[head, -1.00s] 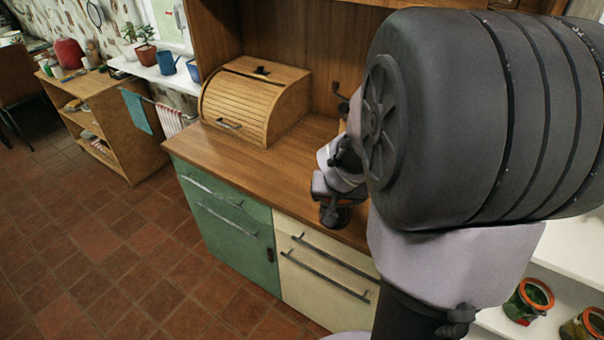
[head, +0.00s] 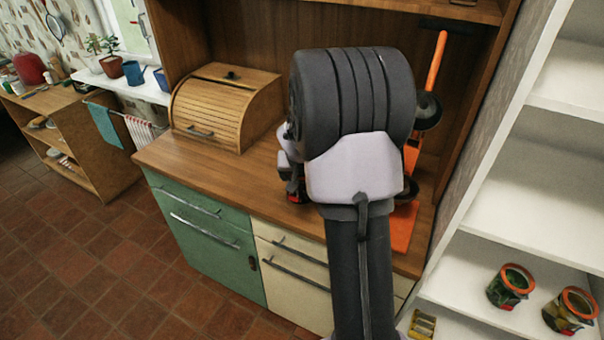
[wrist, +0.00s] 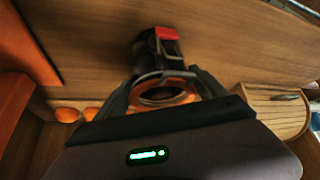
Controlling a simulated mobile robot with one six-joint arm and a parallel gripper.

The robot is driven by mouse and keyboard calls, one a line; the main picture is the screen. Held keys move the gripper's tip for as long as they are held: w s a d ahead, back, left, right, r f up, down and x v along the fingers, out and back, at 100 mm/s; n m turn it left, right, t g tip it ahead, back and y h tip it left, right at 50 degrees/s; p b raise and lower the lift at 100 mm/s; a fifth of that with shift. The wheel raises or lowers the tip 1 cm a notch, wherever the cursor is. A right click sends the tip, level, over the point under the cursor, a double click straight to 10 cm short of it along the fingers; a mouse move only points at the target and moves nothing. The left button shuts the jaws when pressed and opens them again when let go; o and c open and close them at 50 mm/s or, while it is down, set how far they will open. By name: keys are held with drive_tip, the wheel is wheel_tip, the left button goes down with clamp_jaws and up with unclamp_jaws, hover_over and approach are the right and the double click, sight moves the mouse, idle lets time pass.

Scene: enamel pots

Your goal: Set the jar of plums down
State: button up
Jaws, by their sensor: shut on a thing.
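My gripper (wrist: 163,92) is shut on a dark jar (wrist: 157,48) with an orange rim and a red and pale label, taken to be the jar of plums. In the wrist view the jar lies between the two fingers, over a brown wooden surface. In the head view my arm hides most of the gripper, and only a small dark and red part of the jar (head: 296,191) shows above the wooden counter (head: 228,176). I cannot tell whether the jar's base touches the counter.
A roll-top bread box (head: 226,108) stands left on the counter. An orange object with a tall handle (head: 437,62) and flat orange base (head: 403,228) stands at the right. White shelves hold two orange-rimmed jars (head: 510,286) (head: 570,310). The counter between bread box and arm is clear.

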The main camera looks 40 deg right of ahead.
drive_tip(key=o, duration=1.6)
drive_tip(key=shift+f, duration=0.1)
drive_tip(key=o, duration=0.4)
drive_tip(key=shift+r, duration=0.2)
drive_tip(key=p+v, duration=0.4)
drive_tip(key=v, duration=0.8)
drive_tip(key=s+a+r+n+y, duration=0.1)
drive_tip(key=s+a+r, duration=0.15)
drive_tip(key=a, duration=0.35)
drive_tip(key=s+a+r+y, duration=0.1)
drive_tip(key=s+a+r, duration=0.1)
drive_tip(key=a+r, duration=0.3)
drive_tip(key=s+a+n+y, duration=0.1)
drive_tip(key=s+a, duration=0.4)
drive_tip(key=a, duration=0.1)
drive_tip(key=s+a+r+n+t+y, duration=0.1)
drive_tip(key=s+a, duration=0.4)
drive_tip(key=a, duration=0.2)
drive_tip(key=s+a+n+y, duration=0.1)
drive_tip(key=s+a+y, duration=0.1)
drive_tip(key=s+a, duration=0.3)
drive_tip(key=shift+s+a+r, duration=0.2)
drive_tip(key=shift+a, duration=0.5)
